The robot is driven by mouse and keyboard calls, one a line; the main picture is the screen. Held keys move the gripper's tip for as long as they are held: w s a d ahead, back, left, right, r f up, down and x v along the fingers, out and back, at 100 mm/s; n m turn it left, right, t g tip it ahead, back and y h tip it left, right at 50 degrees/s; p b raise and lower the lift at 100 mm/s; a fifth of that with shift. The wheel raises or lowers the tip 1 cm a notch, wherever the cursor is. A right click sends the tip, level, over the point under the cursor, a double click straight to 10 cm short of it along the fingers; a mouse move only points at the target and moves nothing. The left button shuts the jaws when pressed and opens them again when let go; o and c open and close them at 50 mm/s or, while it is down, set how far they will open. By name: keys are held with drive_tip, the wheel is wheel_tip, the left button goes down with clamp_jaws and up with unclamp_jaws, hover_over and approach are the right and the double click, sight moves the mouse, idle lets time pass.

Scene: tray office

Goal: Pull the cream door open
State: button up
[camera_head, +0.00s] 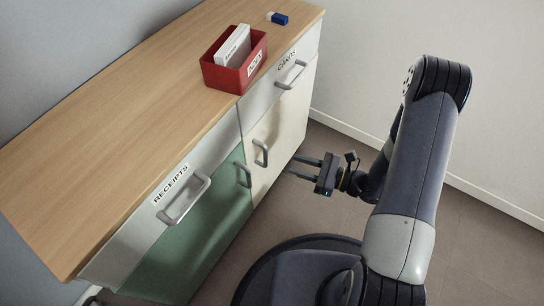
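The cream door (287,128) is on the right half of the cabinet front, below the drawer labelled CARDS. It looks shut, flush with the cabinet. Its grey bar handle (261,152) is upright near the door's left edge. My gripper (292,165) is to the right of this handle, in front of the cream door. Its two dark fingers point left toward the cabinet and are spread apart, with nothing between them. The fingertips look apart from the handle.
A green door (195,245) with its own handle (243,174) is just left. Above are the RECEIPTS drawer handle (185,200) and CARDS drawer handle (291,75). A red box (222,78) and blue-white block (278,18) stand on the wooden top (110,140). Floor in front is clear.

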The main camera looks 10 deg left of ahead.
sight(266, 164)
drive_tip(key=a+b, duration=0.1)
drive_tip(key=a, duration=0.2)
drive_tip(key=w+a, duration=0.1)
drive_tip(key=a, duration=0.3)
drive_tip(key=w+a+b, duration=0.1)
drive_tip(key=a, duration=0.2)
drive_tip(key=shift+w+a+f+b, duration=0.15)
drive_tip(key=shift+a+b, duration=0.1)
drive_tip(key=shift+b, duration=0.05)
drive_tip(key=shift+c, duration=0.2)
clamp_jaws()
